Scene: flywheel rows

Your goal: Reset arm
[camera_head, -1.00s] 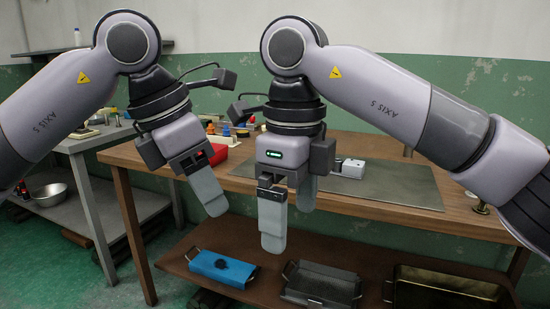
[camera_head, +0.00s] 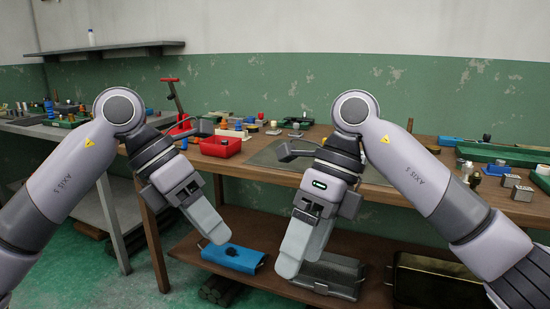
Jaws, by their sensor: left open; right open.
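My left gripper (camera_head: 207,222) hangs in front of the wooden workbench's front edge, its fingers pointing down and to the right. It is empty. My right gripper (camera_head: 303,248) hangs in front of the same bench, pointing down, with its two fingers apart and nothing between them. Both grippers are below the bench top in the picture, over the view of the lower shelf. Both arms are bent, with the forearms coming in from the lower left and lower right.
The workbench (camera_head: 262,178) carries a red bin (camera_head: 221,146), a grey mat (camera_head: 270,155) and several small parts at the right. A blue tray (camera_head: 233,258), a dark tray (camera_head: 335,272) and a black tray (camera_head: 440,284) stand on the lower shelf. Green floor lies at the left.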

